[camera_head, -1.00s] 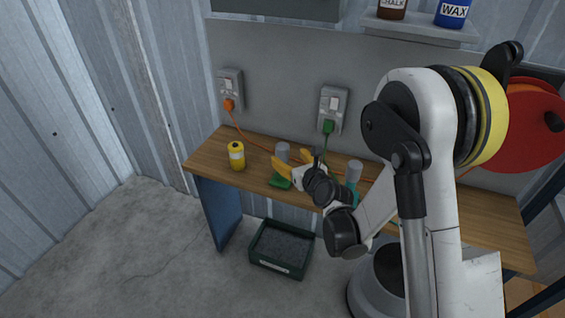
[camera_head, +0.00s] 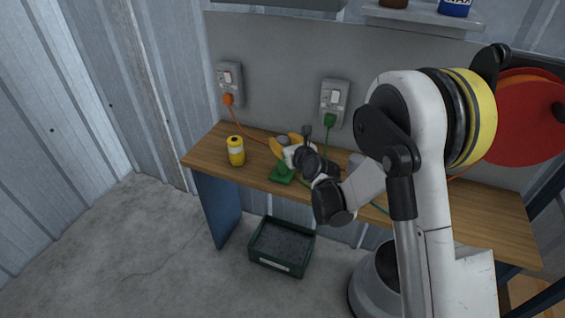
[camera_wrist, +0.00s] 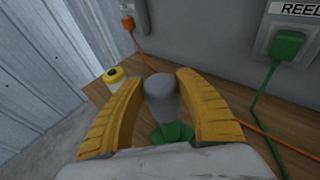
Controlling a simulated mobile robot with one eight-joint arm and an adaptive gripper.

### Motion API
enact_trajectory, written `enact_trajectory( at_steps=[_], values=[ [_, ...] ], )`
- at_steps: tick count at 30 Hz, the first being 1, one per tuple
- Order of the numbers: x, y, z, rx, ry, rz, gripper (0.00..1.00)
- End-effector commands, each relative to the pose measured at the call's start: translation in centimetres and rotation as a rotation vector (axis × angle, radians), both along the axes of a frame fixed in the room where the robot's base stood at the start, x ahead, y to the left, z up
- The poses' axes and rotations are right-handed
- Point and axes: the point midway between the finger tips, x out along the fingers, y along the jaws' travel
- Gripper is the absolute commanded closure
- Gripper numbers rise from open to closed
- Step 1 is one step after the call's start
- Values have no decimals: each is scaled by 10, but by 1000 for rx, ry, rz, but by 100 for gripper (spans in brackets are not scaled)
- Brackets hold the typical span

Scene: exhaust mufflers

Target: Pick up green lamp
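The green lamp has a grey cylindrical top and a green base (camera_head: 282,173), and stands on the wooden bench. In the wrist view its grey top (camera_wrist: 161,98) rises between my two yellow fingers, with part of the green base below it. My gripper (camera_head: 284,143) is open around the lamp's top. In the wrist view my gripper (camera_wrist: 160,92) shows a gap on each side of the top, wider on the left. The lower base is partly hidden by my gripper.
A yellow can (camera_head: 236,151) stands left of the lamp. Orange and green cables run from wall sockets (camera_head: 334,100) across the bench (camera_head: 215,150). Another grey-topped object (camera_head: 356,160) is mostly hidden behind my arm. A green crate (camera_head: 282,247) sits on the floor.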

Motion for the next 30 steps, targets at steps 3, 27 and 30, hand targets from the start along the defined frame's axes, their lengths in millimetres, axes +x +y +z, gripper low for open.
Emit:
enact_trajectory(
  at_steps=[3,27,30],
  values=[
    [0,0,0,0,0,0,100],
    [-2,-35,65,2,1,-7,100],
    [-5,-60,79,1,1,-7,100]
  ],
)
